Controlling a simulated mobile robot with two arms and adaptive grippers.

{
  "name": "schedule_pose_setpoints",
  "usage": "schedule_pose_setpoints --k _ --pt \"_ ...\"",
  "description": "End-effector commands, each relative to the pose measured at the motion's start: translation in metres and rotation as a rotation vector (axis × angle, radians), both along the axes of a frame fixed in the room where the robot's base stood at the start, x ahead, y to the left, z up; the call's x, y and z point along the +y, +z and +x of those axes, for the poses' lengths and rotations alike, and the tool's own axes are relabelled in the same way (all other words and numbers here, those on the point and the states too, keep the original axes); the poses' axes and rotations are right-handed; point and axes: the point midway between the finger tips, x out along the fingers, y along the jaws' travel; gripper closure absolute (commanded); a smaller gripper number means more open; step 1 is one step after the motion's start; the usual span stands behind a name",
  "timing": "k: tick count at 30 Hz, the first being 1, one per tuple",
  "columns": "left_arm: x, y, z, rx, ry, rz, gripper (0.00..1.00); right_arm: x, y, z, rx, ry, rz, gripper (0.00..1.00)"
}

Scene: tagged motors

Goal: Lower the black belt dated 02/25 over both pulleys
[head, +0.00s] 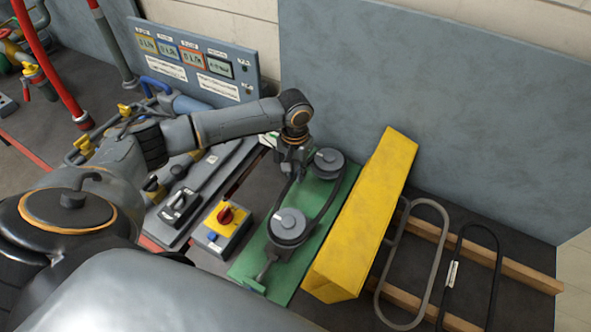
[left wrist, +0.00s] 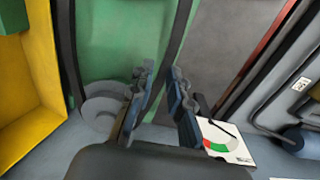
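A black belt (left wrist: 181,32) lies over a green plate (left wrist: 120,35). In the head view a dark belt strand (head: 327,208) runs beside two grey pulleys, a far one (head: 328,160) and a near one (head: 289,224). I cannot tell whether it sits fully in their grooves. My left gripper (head: 291,163) is low beside the far pulley. In the left wrist view its fingers (left wrist: 162,85) are apart, with the belt strand passing between them. Another black belt (head: 497,270) with a white tag (head: 451,273) hangs on a wooden rack; its date is unreadable.
A grey belt (head: 438,255) also hangs on the rack (head: 520,269). A yellow block (head: 365,215) stands between the rack and the plate. A red-knobbed switch box (head: 224,220) is left of the plate. A label panel (head: 195,55) and grey wall (head: 430,100) stand behind.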

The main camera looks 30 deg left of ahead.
Motion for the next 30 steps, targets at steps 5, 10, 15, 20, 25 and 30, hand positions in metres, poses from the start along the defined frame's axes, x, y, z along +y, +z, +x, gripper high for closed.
schedule_pose_setpoints --k 5,10,15,20,25,30 --pt "0.0 0.0 0.0 0.0 0.0 0.0 0.62 0.0 0.0 0.0 0.0 0.0 0.0 0.6" --pt "0.0 0.0 0.0 0.0 0.0 0.0 0.62 -0.004 0.0 0.0 0.001 0.003 -0.005 0.6" --pt "0.001 0.013 0.001 -0.002 0.0 0.0 0.62 -0.004 0.0 0.0 0.001 0.003 -0.005 0.6" --pt "0.001 0.045 0.001 -0.005 -0.001 -0.001 0.62 -0.003 0.0 0.0 0.001 0.002 -0.004 0.6" --pt "0.001 0.082 0.001 -0.005 0.0 -0.001 0.62 -0.002 0.0 -0.001 0.001 0.002 -0.004 0.6" --pt "0.001 0.108 0.001 -0.002 -0.001 -0.001 0.62 -0.002 0.0 -0.001 0.001 0.001 -0.002 0.6"
